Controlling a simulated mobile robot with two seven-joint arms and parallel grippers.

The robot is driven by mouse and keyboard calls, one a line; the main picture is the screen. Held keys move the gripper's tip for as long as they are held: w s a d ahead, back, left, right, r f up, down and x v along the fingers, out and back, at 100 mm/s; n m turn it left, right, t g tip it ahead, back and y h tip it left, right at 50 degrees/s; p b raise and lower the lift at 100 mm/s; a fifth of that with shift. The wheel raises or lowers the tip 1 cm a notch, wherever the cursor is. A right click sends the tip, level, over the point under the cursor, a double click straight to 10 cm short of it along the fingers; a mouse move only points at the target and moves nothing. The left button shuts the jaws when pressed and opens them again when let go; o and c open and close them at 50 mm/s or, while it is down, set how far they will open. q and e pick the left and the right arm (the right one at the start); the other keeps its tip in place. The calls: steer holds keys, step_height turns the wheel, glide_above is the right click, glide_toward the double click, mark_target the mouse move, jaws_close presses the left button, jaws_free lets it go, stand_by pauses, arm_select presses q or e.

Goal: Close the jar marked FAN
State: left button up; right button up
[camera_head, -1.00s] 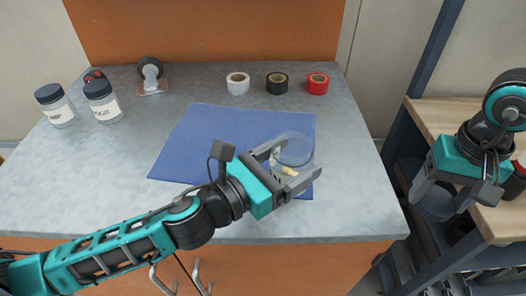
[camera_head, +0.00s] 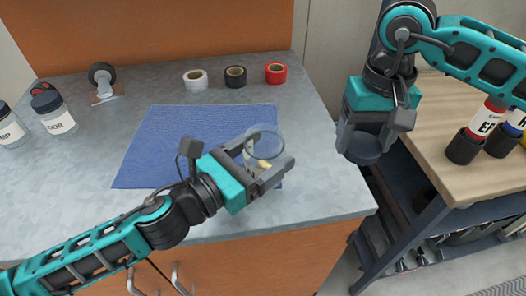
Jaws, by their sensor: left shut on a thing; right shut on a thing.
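An open clear jar (camera_head: 265,139) with a small yellowish thing inside stands at the right part of the blue mat. My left gripper (camera_head: 264,164) is shut on this jar, one finger on each side. No label shows on the jar from here, so I cannot read FAN on it. My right gripper (camera_head: 368,135) is shut on a dark blue round lid (camera_head: 362,149), held below its fingers. The lid is in the air past the counter's right edge, to the right of the jar and apart from it.
Two lidded, labelled jars (camera_head: 57,119) stand at the left. A caster wheel (camera_head: 103,77) and white, black and red tape rolls (camera_head: 235,77) stand at the back. A wooden bench (camera_head: 462,188) with red and blue bottles is at the right, beyond a gap.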

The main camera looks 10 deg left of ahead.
steer(key=a+r+n, duration=0.3)
steer(key=a+r, duration=0.3)
steer(key=a, duration=0.4)
arm_select(q)
steer(key=shift+r, duration=0.1)
arm_select(e)
steer(key=n, duration=0.2)
glide_toward(264, 125)
steer(key=s, duration=0.3)
steer(key=shift+w+d+f, duration=0.15)
steer(key=shift+d+f, duration=0.05)
steer(key=shift+f, duration=0.1)
steer(key=shift+f, duration=0.2)
steer(key=shift+f, duration=1.85)
steer(key=shift+f, duration=0.9)
steer(key=shift+f, duration=0.5)
